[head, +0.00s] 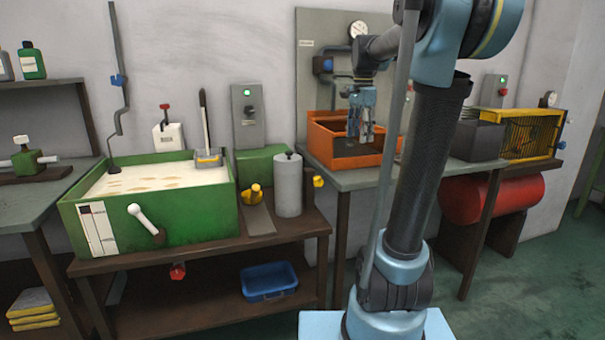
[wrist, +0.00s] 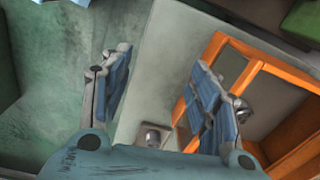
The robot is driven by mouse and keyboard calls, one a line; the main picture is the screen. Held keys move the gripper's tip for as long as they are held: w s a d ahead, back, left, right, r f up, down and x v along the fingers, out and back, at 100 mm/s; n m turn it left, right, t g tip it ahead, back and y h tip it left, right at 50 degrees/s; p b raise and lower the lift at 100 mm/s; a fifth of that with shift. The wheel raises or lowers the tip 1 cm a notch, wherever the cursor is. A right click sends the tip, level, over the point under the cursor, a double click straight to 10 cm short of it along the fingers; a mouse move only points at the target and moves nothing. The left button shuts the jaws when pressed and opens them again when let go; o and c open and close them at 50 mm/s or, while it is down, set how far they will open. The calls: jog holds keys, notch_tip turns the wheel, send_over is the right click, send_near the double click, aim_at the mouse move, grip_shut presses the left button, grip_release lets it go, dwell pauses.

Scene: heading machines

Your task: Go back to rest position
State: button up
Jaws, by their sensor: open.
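My gripper (head: 360,116) hangs pointing down over the orange open-topped box (head: 338,160) in the head view. In the wrist view my gripper (wrist: 160,95) has its two blue-padded fingers spread wide with nothing between them. The orange box (wrist: 268,63) shows at the right of the wrist view, beside the right finger. Part of the box is hidden behind my arm in the head view.
A green basin (head: 150,225) of pale liquid with a white lever stands on the left bench, near a grey cylinder (head: 288,185). A dark bin (head: 478,138) and yellow cage (head: 525,133) are at right. A blue tray (head: 268,282) lies on the lower shelf.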

jog(key=s+f+n+t, duration=0.1)
jog(key=s+f+n, duration=1.2)
jog(key=s+f, duration=1.3)
jog(key=shift+s+f+t, duration=0.2)
jog(key=shift+s+t, duration=0.2)
jog(key=shift+s, duration=0.6)
jog(key=shift+w+f, duration=0.2)
jog(key=shift+w, duration=0.25)
